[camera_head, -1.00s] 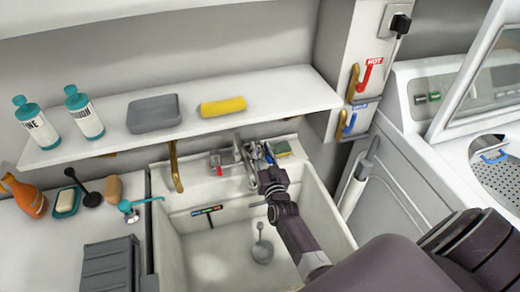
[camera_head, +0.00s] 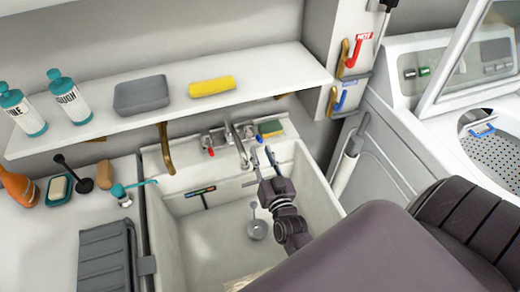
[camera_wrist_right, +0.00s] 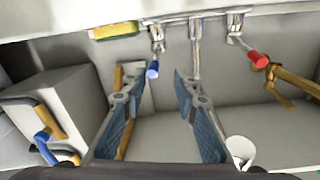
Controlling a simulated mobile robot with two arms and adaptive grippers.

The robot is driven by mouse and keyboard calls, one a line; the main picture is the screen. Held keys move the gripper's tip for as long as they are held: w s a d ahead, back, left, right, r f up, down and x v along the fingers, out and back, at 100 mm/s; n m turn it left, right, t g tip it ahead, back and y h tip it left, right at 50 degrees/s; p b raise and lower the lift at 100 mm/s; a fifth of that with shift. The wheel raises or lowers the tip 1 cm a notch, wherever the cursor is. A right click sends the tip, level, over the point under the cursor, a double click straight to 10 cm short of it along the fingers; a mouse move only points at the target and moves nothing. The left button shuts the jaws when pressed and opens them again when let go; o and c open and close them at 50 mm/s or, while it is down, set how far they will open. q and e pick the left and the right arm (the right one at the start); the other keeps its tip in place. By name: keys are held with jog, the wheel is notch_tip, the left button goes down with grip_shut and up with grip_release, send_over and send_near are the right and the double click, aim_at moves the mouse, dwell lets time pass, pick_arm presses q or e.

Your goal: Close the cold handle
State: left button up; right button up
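The sink tap (camera_head: 236,145) is mounted at the back of the white sink. In the right wrist view, its blue-tipped cold handle (camera_wrist_right: 152,70) hangs down beside the metal spout (camera_wrist_right: 195,45), with the red-tipped hot handle (camera_wrist_right: 258,60) on the far side. The red tip also shows in the head view (camera_head: 211,152). My right gripper (camera_head: 262,156) is open and empty in front of the tap; in its wrist view (camera_wrist_right: 157,84) the blue tip appears between the spread fingers. Contact cannot be told. My left gripper is not in view.
A shelf (camera_head: 270,75) with bottles, a grey tray and a yellow sponge overhangs the back. A brass bracket (camera_head: 166,150) stands left of the tap. Wall-mounted red (camera_head: 354,53) and blue (camera_head: 341,98) levers are at right. A green-yellow sponge (camera_head: 270,128) lies behind the gripper.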

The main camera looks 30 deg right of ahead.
jog(key=shift+s+d, duration=0.15)
jog(key=shift+d, duration=0.1)
jog(key=c, duration=0.4)
jog(key=s+d, duration=0.1)
jog(key=d, duration=0.1)
jog(key=s+d+m+y+b, duration=0.1)
jog(key=d, duration=0.1)
jog(key=s+d+m+t+y+b, duration=0.1)
jog(key=d, duration=0.1)
jog(key=shift+s+d+r, duration=0.15)
jog(key=shift+s+r, duration=0.2)
grip_shut()
jog(key=s+d+r+m+g+y+b, duration=0.1)
jog(key=s+d+m+y+b, duration=0.3)
jog(key=m, duration=0.3)
jog(key=w+a+p, duration=0.1)
jog(key=w+a, duration=0.1)
jog(key=w, duration=0.3)
jog(key=w+a+f+y+p, duration=0.1)
jog(key=w+a, duration=0.2)
jog(key=w, duration=0.2)
jog(key=shift+a, duration=0.35)
